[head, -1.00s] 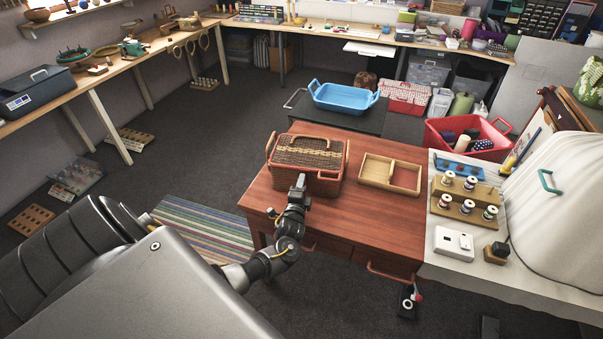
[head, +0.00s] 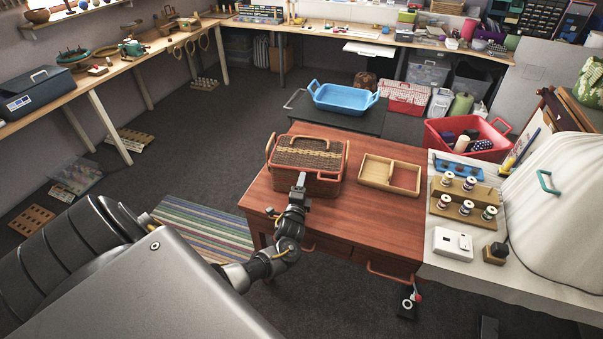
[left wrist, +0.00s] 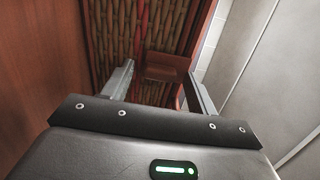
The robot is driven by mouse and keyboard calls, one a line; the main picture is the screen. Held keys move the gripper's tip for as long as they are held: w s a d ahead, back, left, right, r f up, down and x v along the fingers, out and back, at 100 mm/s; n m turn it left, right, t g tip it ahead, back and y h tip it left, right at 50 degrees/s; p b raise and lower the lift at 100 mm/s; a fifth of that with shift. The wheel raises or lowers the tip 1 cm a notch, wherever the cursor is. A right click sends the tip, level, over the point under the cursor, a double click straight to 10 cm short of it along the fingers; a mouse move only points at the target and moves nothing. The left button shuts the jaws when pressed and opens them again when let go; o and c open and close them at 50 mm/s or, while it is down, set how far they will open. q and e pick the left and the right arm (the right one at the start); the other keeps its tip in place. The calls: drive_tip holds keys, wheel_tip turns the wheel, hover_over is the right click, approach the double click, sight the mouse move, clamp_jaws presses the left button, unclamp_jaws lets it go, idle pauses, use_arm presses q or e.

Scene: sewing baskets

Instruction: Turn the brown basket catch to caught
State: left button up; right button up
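The brown wicker basket (head: 312,153) stands on the red-brown wooden table, its lid looking closed and its handle up. My left gripper (head: 301,177) is at the basket's near side, at about the height of its upper wall. In the left wrist view a small brown catch block (left wrist: 165,67) shows on the wicker front. The fingers of my left gripper (left wrist: 160,78) are apart, one on either side of the catch, with a visible gap on the left. Whether the right finger touches it I cannot tell. The catch's exact turn is unclear. My right gripper is not in view.
A light wooden divided tray (head: 390,174) lies right of the basket on the table (head: 350,215). A blue tray (head: 343,98) stands behind on a dark surface. Thread spools on a wooden rack (head: 463,190) stand on the white table at right. The table's front right is bare.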

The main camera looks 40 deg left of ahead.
use_arm(q)
drive_tip(key=b+v, duration=0.1)
drive_tip(key=v, duration=1)
idle(0.4)
